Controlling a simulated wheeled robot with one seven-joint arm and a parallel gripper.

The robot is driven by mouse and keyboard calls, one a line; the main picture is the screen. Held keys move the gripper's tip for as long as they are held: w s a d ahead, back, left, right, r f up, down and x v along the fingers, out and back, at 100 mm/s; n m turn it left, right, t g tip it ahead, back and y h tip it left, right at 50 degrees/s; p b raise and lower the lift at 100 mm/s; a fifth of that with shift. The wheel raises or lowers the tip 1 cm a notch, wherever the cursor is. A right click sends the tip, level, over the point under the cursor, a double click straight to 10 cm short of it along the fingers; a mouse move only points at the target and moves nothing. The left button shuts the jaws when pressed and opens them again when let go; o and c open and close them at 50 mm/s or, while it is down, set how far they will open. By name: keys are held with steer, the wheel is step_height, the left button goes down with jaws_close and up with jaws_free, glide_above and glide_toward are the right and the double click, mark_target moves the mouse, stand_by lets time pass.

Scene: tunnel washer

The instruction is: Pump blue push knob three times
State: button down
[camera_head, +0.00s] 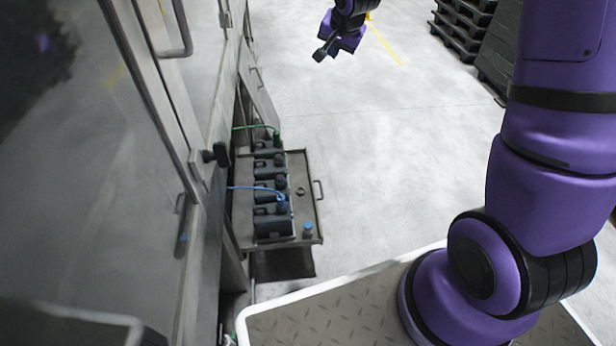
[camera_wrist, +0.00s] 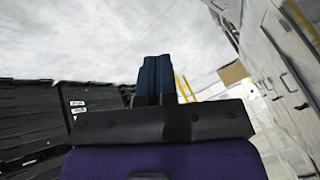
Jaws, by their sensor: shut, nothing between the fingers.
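A small blue knob-like part (camera_head: 308,228) stands at the front right corner of a metal pull-out tray (camera_head: 312,205) in the head view. I cannot tell for certain which of these is the push knob. My gripper (camera_head: 319,55) is at the top of the head view, over bare floor and well apart from the tray. In the wrist view its dark fingers (camera_wrist: 155,76) are together, with nothing held. Neither blue part shows in the wrist view.
Several dark canisters (camera_head: 268,190) stand in a row on the tray, some with hoses. A tall metal washer panel (camera_head: 150,200) lies along the left. Dark stacked pallets (camera_head: 464,28) stand at the upper right. The floor between is clear.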

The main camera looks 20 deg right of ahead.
steer(key=w+f+m, duration=0.1)
steer(key=w+f, duration=0.2)
steer(key=f, duration=0.3)
steer(key=w+a+f+m+y, duration=0.1)
steer(key=w+f, duration=0.1)
steer(key=f, duration=0.4)
steer(key=w+f+m, duration=0.1)
steer(key=w+f, duration=0.2)
steer(key=f, duration=0.3)
steer(key=m+t+y, duration=0.2)
steer(key=m+y, duration=0.2)
steer(key=m, duration=0.6)
glide_above(308, 226)
step_height(308, 226, down, 45)
steer(key=shift+a+f, duration=0.1)
steer(key=shift+f, duration=0.1)
steer(key=shift+f, duration=4.3)
steer(key=shift+f, duration=0.15)
steer(key=shift+f, duration=0.25)
